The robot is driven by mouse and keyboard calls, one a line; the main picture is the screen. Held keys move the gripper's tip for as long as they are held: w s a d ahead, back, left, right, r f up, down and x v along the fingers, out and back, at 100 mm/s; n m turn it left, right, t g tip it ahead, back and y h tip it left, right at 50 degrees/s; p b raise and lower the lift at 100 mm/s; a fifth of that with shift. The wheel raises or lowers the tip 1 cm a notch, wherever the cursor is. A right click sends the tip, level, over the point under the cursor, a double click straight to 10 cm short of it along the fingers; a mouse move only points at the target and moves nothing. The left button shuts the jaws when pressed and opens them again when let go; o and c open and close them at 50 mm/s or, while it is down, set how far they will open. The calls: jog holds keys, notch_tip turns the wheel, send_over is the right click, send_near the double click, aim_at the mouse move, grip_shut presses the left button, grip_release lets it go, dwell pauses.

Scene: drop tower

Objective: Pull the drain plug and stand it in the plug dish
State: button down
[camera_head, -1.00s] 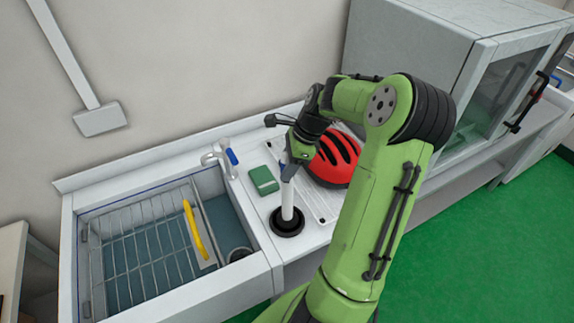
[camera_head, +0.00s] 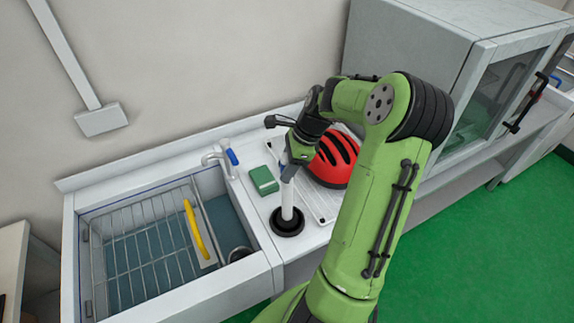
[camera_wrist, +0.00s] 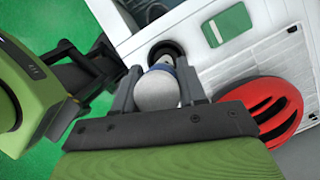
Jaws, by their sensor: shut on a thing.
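The drain plug is a white upright tube (camera_head: 287,200) with a round white top and a blue band, seen from above in the wrist view (camera_wrist: 157,92). My gripper (camera_head: 290,163) is shut on its upper end, with one finger on each side of the top in the wrist view (camera_wrist: 156,88). The plug dish is a black round dish (camera_head: 274,228) on the white counter right of the sink. The tube's lower end is at the middle of the dish; I cannot tell whether it rests on the bottom.
The sink (camera_head: 262,262) at left holds water, a wire rack (camera_head: 135,245) with a yellow handle (camera_head: 193,228), and a dark round thing (camera_head: 240,254). A faucet (camera_head: 218,160), green sponge (camera_head: 264,180) and red-black helmet (camera_head: 330,168) are close by. A glass-fronted cabinet stands right.

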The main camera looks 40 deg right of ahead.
jog(key=shift+r+p, duration=0.1)
jog(key=shift+p, duration=0.3)
jog(key=shift+f+b, duration=0.45)
jog(key=shift+f, duration=0.3)
jog(key=c, duration=0.9)
grip_release()
jog(key=p+v, duration=0.5)
jog(key=v, duration=0.6)
